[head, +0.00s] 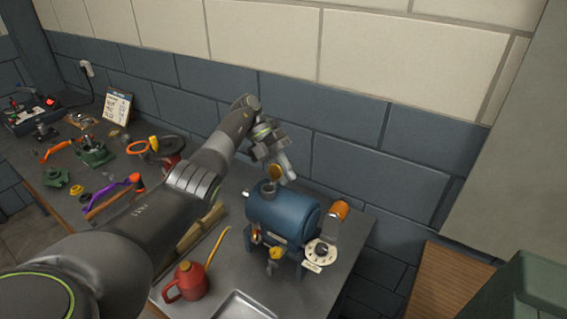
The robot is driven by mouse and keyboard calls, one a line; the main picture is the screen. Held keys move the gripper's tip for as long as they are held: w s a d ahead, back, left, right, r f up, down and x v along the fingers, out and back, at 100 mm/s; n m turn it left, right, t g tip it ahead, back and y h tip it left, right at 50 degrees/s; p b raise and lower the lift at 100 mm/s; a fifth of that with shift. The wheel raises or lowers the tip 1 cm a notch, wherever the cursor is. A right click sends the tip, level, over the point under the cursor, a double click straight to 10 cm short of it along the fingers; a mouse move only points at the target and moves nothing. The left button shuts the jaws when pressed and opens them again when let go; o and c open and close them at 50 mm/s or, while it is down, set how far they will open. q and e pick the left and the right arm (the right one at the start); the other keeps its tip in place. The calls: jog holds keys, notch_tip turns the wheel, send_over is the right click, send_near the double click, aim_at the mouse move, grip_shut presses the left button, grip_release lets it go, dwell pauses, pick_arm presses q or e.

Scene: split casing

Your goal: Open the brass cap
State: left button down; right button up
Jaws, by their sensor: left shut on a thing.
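A blue cylindrical casing (282,215) stands on the grey workbench, with a short neck (267,188) on its top left. The brass cap (275,172) appears as a small gold disc just above that neck, tilted and seemingly apart from it. My left gripper (281,168) reaches in from the left over the casing and is shut on the brass cap. The gripper's fingers hide part of the cap. My right gripper is not in view.
A red oil can (187,281) with a long spout and a metal tray (241,306) are in front of the casing. A white dial (320,252) and an orange-ended part (341,209) are at its right. Tools and green parts (95,152) crowd the left bench.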

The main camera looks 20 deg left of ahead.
pick_arm(q)
jog(key=shift+g+p, duration=0.3)
jog(key=shift+p, duration=0.05)
dwell(0.3)
jog(key=c, duration=1.3)
grip_release()
jog(key=shift+w+f, duration=0.1)
